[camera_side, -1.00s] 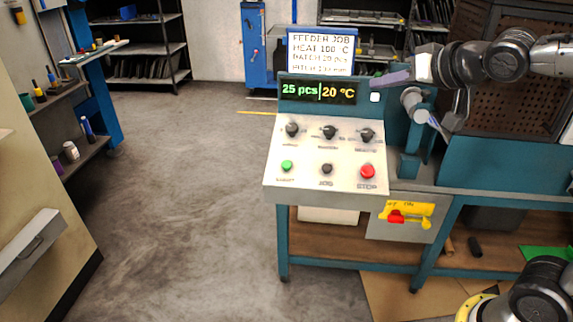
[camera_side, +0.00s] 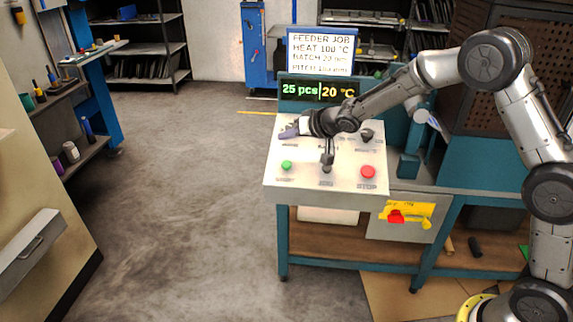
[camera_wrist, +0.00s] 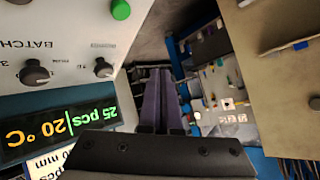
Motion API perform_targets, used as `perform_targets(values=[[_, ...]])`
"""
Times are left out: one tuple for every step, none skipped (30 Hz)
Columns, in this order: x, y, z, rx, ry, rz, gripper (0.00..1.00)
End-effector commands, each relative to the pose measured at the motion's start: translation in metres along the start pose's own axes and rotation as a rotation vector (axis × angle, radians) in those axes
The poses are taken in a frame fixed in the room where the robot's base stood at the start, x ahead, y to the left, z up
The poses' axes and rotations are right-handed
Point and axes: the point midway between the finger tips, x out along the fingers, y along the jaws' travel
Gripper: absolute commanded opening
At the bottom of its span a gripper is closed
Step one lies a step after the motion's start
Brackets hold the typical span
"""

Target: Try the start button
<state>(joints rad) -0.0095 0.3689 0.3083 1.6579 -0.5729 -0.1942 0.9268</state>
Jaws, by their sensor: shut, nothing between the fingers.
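The green start button (camera_side: 287,165) sits at the lower left of the sloped pale panel (camera_side: 345,185); its label is blurred. It also shows at the top of the wrist view (camera_wrist: 121,9). My gripper (camera_side: 288,131) is shut and empty, its purple fingers over the panel's upper left, behind the green button and apart from it. The fingers (camera_wrist: 160,85) point past the panel's edge in the wrist view. The lit display (camera_side: 318,90) reads 25 pcs and 20 °C. The job card (camera_side: 321,52) above reads heat 100 °C and batch 20 pcs; its pitch figure is unclear.
The right black knob (camera_side: 367,135) is visible; my wrist covers most of the other knobs. A red handle on a yellow plate (camera_side: 398,215) is below. Open floor lies left.

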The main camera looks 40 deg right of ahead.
Motion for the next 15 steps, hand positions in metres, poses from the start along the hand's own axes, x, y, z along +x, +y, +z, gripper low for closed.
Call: perform_targets(values=[[0.0025,0.0015,0.0036,0.001,-0.007,0.003,0.0],[0.0032,0.002,0.0047,0.001,-0.009,0.004,0.0],[0.0037,0.0023,0.0055,0.001,-0.011,0.004,0.0],[0.0038,0.0024,0.0057,0.001,-0.011,0.005,0.0],[0.0038,0.0025,0.0057,0.001,-0.012,0.005,0.0],[0.0037,0.0024,0.0057,0.001,-0.012,0.005,0.0],[0.0036,0.0024,0.0056,0.001,-0.011,0.005,0.0],[0.0035,0.0024,0.0055,0.001,-0.011,0.005,0.0],[0.0035,0.0024,0.0055,0.001,-0.011,0.005,0.0],[0.0034,0.0024,0.0054,0.001,-0.011,0.005,0.0],[0.0034,0.0024,0.0054,0.001,-0.011,0.005,0.0],[0.0035,0.0025,0.0055,0.001,-0.011,0.005,0.0],[0.0038,0.0028,0.0057,0.001,-0.011,0.005,0.0],[0.0043,0.0032,0.0062,0.001,-0.011,0.005,0.0],[0.0054,0.004,0.007,0.002,-0.012,0.005,0.0]])
